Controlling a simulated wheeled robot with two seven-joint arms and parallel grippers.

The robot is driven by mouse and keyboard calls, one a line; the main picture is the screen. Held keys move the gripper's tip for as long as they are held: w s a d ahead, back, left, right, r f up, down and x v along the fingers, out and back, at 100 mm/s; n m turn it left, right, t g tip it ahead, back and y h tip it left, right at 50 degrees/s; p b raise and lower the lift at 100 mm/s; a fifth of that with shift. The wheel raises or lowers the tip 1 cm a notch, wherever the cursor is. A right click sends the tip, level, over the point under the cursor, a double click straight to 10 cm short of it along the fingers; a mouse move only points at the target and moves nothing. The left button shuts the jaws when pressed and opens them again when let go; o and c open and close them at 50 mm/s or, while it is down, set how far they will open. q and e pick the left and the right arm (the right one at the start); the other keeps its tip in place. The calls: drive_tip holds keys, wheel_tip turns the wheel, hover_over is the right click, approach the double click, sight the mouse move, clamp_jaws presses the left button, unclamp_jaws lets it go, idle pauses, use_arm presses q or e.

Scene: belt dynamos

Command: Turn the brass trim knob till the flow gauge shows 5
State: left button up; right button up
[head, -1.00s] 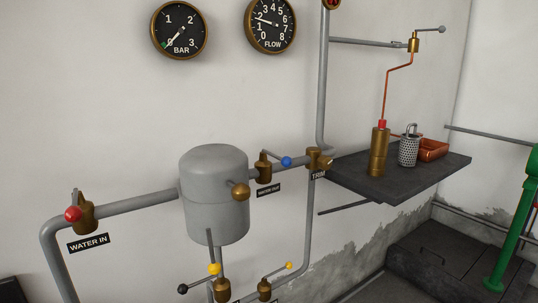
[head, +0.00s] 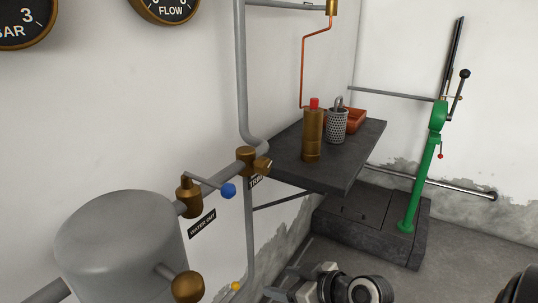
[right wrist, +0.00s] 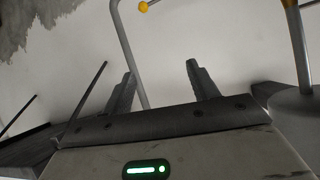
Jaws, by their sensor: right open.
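The brass trim knob (head: 263,166) sits on the brass valve body of the pipe, beside the shelf's near left corner, with a partly hidden TRIM label (head: 256,182) below. The flow gauge (head: 166,10) is cut by the top edge of the head view; its needle does not show. My right gripper (right wrist: 162,70) is open in the right wrist view, with nothing between its fingers. In the head view my right arm shows at the bottom, below and apart from the knob. My left gripper is not in view.
A blue-ended lever (head: 228,190) is left of the knob. A grey tank (head: 120,240) stands at lower left. The dark shelf (head: 340,175) right of the knob bears a brass cylinder (head: 312,138), a perforated canister (head: 337,125) and a copper tray (head: 358,120). A green hand pump (head: 422,180) stands beyond.

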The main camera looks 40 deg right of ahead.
drive_tip(key=w+d+r+t+y+p, duration=0.1)
drive_tip(key=w+d+r+t+p, duration=0.15)
drive_tip(key=d+r, duration=0.7)
drive_tip(key=n+t+y, duration=0.2)
drive_tip(key=t, duration=0.1)
approach(267, 168)
drive_tip(key=p+x, duration=0.4)
drive_tip(key=x, duration=0.5)
drive_tip(key=shift+w+r, duration=0.1)
drive_tip(key=shift+w, duration=0.05)
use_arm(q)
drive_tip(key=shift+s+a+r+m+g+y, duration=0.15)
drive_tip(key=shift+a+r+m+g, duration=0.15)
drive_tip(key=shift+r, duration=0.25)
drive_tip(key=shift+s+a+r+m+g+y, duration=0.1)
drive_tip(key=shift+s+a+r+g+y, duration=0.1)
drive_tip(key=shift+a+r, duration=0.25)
use_arm(e)
drive_tip(key=shift+w+a, duration=0.15)
drive_tip(key=shift+w, duration=0.4)
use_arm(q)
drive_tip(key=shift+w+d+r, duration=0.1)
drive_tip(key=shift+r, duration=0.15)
use_arm(e)
drive_tip(key=c, duration=1)
